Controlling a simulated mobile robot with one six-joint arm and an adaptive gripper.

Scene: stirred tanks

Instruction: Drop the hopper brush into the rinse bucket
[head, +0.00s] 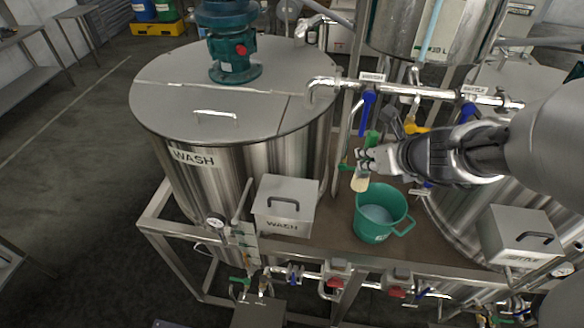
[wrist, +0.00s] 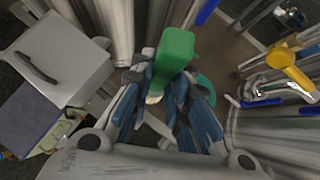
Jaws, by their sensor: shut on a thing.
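The hopper brush has a green handle (head: 371,139) and pale bristles (head: 360,183). My gripper (head: 368,160) is shut on it and holds it upright, bristles down. The handle (wrist: 175,50) also fills the middle of the wrist view between the fingers (wrist: 170,95), with a little of the bristles below it. The green rinse bucket (head: 366,226) stands on the deck with its handle to the right. In the head view the bristles show just above the bucket's far left rim; I cannot tell whether they are over its opening. Part of the bucket's rim (wrist: 208,92) shows behind the right finger.
The WASH tank (head: 190,180) stands at the left, with a lidded WASH box (head: 286,212) in front. A second lidded box (head: 507,240) is at the right. Pipes with a blue-handled valve (head: 368,103) and a yellow handle (head: 416,129) run close behind my gripper.

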